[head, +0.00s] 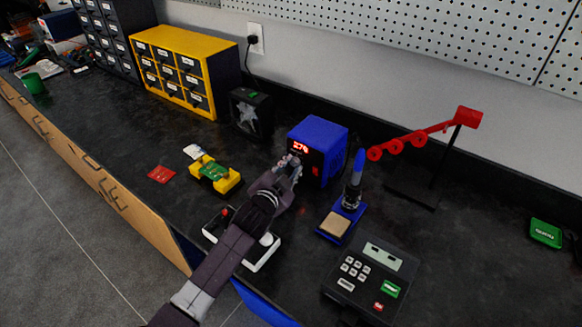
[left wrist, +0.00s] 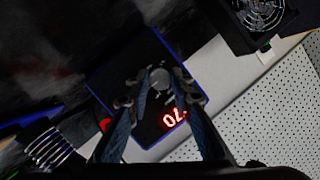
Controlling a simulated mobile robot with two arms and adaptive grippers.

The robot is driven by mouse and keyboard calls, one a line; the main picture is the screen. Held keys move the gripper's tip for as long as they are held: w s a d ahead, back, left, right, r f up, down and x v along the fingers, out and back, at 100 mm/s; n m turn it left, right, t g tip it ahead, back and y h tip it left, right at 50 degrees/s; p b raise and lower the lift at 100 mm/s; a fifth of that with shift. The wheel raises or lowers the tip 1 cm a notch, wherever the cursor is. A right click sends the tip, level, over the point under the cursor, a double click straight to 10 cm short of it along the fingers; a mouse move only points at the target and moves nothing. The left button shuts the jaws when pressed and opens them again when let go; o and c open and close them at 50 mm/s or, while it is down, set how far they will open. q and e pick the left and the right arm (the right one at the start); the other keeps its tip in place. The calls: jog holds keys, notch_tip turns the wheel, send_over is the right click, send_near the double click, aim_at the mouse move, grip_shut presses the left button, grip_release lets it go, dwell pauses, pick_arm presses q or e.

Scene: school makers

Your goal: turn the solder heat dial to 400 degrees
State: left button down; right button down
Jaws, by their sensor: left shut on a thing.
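The solder station is a blue box (head: 321,138) with a black front, standing on the dark bench. Its red display (head: 299,147) seems to read 270, with the first digit unclear; in the left wrist view the display (left wrist: 173,118) is partly covered and shows 70. The round grey heat dial (left wrist: 159,78) sits between my left fingertips in the left wrist view. My left gripper (head: 290,167) is shut on the dial at the station's front; it also fills the lower left wrist view (left wrist: 158,91). My right gripper is not in view.
The soldering iron in its blue stand (head: 343,217) is right of the station. A black fan unit (head: 250,112) is behind left. A yellow holder with a green board (head: 215,175) is left. A keypad device (head: 370,281) is in front right. A red-armed stand (head: 425,160) is right.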

pick_arm(q)
jog(key=c, duration=1.7)
grip_release()
jog(key=shift+s, duration=0.1)
jog(key=v, duration=1.1)
jog(key=shift+s+a+r, duration=0.1)
jog(key=shift+s+a, duration=0.05)
jog(key=shift+s, duration=0.25)
